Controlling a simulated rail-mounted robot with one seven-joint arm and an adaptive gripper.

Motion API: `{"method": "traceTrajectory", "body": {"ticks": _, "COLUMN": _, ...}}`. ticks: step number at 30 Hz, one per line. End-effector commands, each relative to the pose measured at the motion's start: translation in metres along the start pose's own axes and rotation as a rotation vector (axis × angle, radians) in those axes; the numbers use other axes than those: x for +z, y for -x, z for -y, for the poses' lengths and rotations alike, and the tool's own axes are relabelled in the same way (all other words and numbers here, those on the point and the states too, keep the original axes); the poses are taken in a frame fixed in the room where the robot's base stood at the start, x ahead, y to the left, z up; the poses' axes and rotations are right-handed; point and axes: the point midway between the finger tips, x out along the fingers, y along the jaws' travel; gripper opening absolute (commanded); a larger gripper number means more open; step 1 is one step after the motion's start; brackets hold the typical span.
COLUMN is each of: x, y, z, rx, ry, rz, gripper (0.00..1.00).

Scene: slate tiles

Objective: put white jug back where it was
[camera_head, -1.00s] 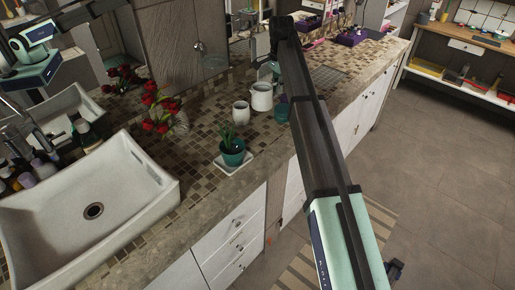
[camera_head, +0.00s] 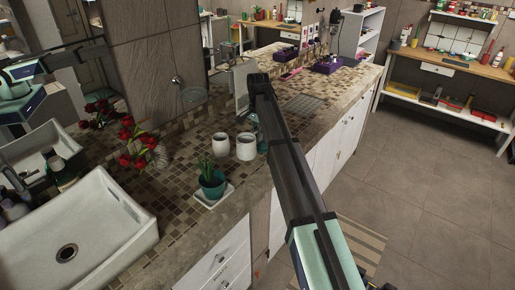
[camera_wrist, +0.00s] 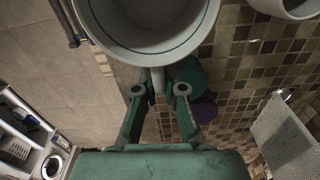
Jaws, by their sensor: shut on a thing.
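The white jug (camera_head: 246,147) is at the middle of the counter, just right of a white cup (camera_head: 220,145), and looks upright. In the wrist view the jug (camera_wrist: 150,38) fills the top middle, its round rim and inside facing the camera. My gripper (camera_wrist: 159,91) is shut on the jug's handle, with one finger on each side. The cup also shows at the wrist view's top right (camera_wrist: 291,7).
A potted plant (camera_head: 212,184) on a white saucer stands nearer, by the counter edge. A teal round thing (camera_wrist: 190,76) and a purple one (camera_wrist: 204,109) are close beside my gripper. Red flowers (camera_head: 130,140) and a sink (camera_head: 85,225) are at the left. Tiled counter is bare behind the cup.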

Motion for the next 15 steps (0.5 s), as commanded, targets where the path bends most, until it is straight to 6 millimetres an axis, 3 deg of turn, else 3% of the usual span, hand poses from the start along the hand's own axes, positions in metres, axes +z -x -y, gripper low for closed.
{"method": "traceTrajectory", "body": {"ticks": 4, "x": 0.001, "y": -0.023, "z": -0.001, "rx": 0.001, "ry": 0.000, "rz": 0.001, "gripper": 0.00}}
{"method": "traceTrajectory", "body": {"ticks": 15, "x": 0.001, "y": -0.052, "z": -0.001, "rx": 0.002, "ry": 0.000, "rz": 0.002, "gripper": 0.00}}
